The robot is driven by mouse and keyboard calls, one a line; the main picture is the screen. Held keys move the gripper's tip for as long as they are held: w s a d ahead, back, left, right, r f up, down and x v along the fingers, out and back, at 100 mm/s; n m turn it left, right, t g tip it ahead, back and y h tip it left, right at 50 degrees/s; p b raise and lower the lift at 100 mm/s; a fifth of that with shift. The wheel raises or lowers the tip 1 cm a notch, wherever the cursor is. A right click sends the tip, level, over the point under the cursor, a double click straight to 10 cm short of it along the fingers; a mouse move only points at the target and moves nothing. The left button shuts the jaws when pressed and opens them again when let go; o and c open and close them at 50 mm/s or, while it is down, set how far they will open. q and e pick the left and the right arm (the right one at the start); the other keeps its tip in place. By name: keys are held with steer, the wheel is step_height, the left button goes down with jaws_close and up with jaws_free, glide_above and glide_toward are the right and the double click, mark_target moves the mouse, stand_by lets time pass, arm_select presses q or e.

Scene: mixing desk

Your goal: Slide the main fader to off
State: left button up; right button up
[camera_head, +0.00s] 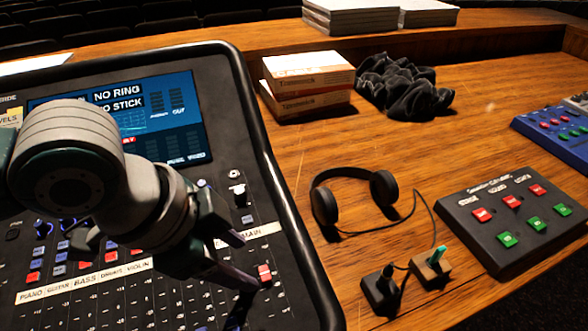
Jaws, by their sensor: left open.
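The mixing desk (296,262) is a black console filling the left of the head view, with labelled fader strips. A red fader cap (264,271) sits on the strip below the label MAIN (262,231). My left gripper (246,262) is open over the desk, its two fingers pointing right. I cannot tell whether either finger touches the cap. My left arm hides part of the desk and other strips. My right gripper is not in view.
Black headphones (325,204) lie right of the desk. Small black and brown switch boxes (432,268) and a black button box (480,240) stand further right. Stacked boxes (305,95) and a dark cloth (400,88) lie behind. Bare wooden table lies between them.

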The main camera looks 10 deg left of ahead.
mark_target(264, 273)
arm_select(q)
steer(key=b+x, duration=0.1)
steer(key=x, duration=0.4)
steer(key=shift+w+d+f, duration=0.1)
steer(key=shift+f, duration=0.1)
jaws_close()
stand_by(0.3)
stand_by(0.9)
